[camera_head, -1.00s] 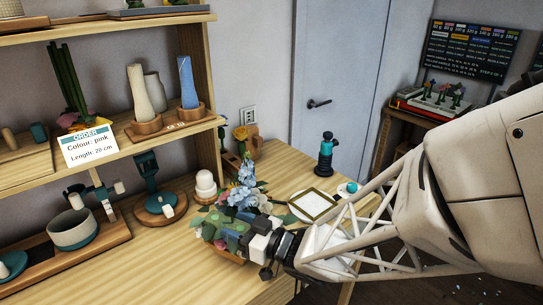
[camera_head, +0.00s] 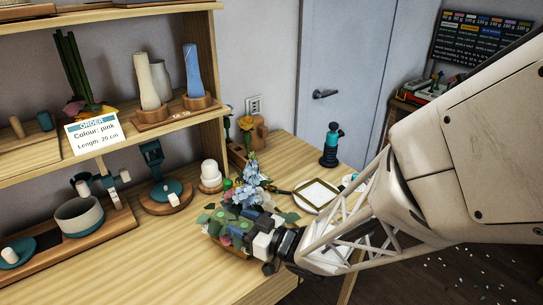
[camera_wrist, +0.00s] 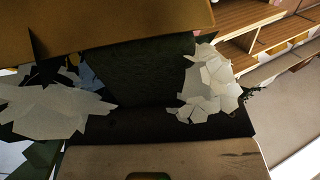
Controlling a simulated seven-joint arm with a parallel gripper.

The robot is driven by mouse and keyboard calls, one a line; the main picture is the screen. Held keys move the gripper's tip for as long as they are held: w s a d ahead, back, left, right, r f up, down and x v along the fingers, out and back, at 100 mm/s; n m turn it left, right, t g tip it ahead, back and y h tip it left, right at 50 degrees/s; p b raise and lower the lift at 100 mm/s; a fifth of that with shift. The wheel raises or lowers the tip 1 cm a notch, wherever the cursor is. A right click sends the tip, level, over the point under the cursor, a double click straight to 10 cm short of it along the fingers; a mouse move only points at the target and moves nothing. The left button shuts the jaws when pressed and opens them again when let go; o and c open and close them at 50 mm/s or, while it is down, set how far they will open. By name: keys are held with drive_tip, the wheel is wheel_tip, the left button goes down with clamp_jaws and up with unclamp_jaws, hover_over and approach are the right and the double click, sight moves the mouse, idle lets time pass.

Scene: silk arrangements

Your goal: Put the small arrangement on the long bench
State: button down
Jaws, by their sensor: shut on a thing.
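The small arrangement (camera_head: 249,192) has blue flowers and broad green leaves in a low wooden holder. It is low in the middle of the head view, over the front part of the wooden bench top (camera_head: 180,262). My gripper (camera_head: 262,242) is shut on its right side; leaves hide the exact grip. I cannot tell whether the holder's underside touches the wood. In the wrist view a dark green block (camera_wrist: 140,75) fills the middle, with pale leaves (camera_wrist: 208,85) on both sides. I cannot tell whether this top is the long bench.
A white candle-like piece (camera_head: 210,174), a white-topped framed tray (camera_head: 316,195) and a dark teal bottle (camera_head: 331,146) stand behind the arrangement. A shelf unit (camera_head: 160,135) with vases rises at left. A grey bowl (camera_head: 79,220) stands on a board. The front left wood is clear.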

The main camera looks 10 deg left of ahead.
drive_tip(key=shift+f, duration=0.35)
drive_tip(key=shift+s+d+f, duration=0.1)
drive_tip(key=shift+f, duration=0.45)
drive_tip(key=shift+c, duration=2)
unclamp_jaws()
drive_tip(key=shift+f, duration=0.1)
drive_tip(key=shift+r, duration=0.55)
drive_tip(key=v, duration=1.1)
drive_tip(key=shift+d+r, duration=0.35)
drive_tip(key=shift+s, duration=0.1)
